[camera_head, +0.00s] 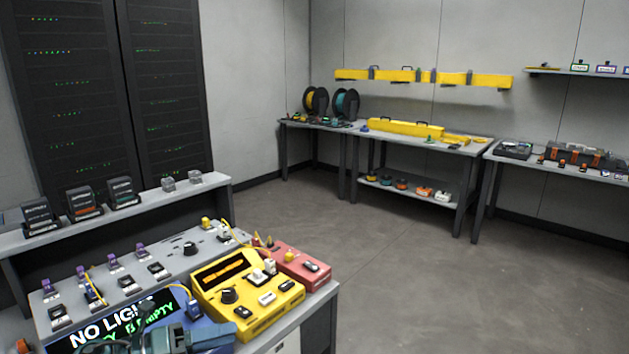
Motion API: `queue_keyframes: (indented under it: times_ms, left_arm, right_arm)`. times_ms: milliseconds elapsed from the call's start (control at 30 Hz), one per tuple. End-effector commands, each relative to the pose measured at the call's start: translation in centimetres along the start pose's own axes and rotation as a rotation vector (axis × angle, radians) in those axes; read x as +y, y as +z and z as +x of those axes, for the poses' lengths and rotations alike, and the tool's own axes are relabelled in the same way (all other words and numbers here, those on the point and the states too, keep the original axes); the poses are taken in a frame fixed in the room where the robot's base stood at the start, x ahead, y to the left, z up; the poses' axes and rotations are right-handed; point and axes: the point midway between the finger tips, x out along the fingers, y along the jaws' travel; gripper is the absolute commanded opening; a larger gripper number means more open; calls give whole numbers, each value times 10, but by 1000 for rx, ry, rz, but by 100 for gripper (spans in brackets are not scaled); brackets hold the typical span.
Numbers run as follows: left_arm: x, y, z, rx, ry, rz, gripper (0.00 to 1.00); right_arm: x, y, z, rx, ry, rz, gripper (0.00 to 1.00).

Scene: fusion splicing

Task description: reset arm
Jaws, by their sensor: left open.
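My left gripper (190,337) shows at the bottom edge of the head view, low over the front of the near bench. It is dark grey-blue, partly cut off by the frame, and open. I see nothing held in it, though its fingertips are small and hard to make out. It is in front of a black display (125,318) with the words "NO LIGHT" and partly covers it. A yellow device (245,310) with a dark screen and a knob sits just to the right of the gripper. My right gripper is not in view.
A red box (302,267) stands behind the yellow device. A grey panel (130,256) with purple and black connectors fills the bench's left side. A raised shelf (150,207) runs behind it. Far tables (465,147) line the back wall. The floor (420,280) between is clear.

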Motion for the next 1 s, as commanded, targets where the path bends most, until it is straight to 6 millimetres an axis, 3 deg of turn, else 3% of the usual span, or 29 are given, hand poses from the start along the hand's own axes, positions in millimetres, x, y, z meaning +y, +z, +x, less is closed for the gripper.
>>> queue_keyframes:
  times_ms: [33, 133, 267, 400, 500, 600, 700, 1000]
  left_arm:
    - [-6, -18, 10, -116, -63, -194, 50]
    - [-4, -41, 12, -355, -137, -597, 50]
    - [22, -88, -3, -659, -146, -1162, 50]
    - [49, -165, -26, -931, -71, -1723, 50]
    - [54, -212, -36, -1049, -10, -1994, 50]
    - [54, -243, -41, -1114, 37, -2153, 50]
    - [53, -257, -43, -1142, 61, -2223, 50]
    - [54, -259, -43, -1145, 67, -2234, 50]
  right_arm:
    - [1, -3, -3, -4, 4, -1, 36]
    - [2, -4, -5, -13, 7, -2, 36]
    - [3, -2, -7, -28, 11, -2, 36]
    - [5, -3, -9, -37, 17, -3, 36]
    - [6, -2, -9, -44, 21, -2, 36]
    - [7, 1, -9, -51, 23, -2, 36]
    - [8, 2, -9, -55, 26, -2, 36]
    - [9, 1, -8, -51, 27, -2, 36]
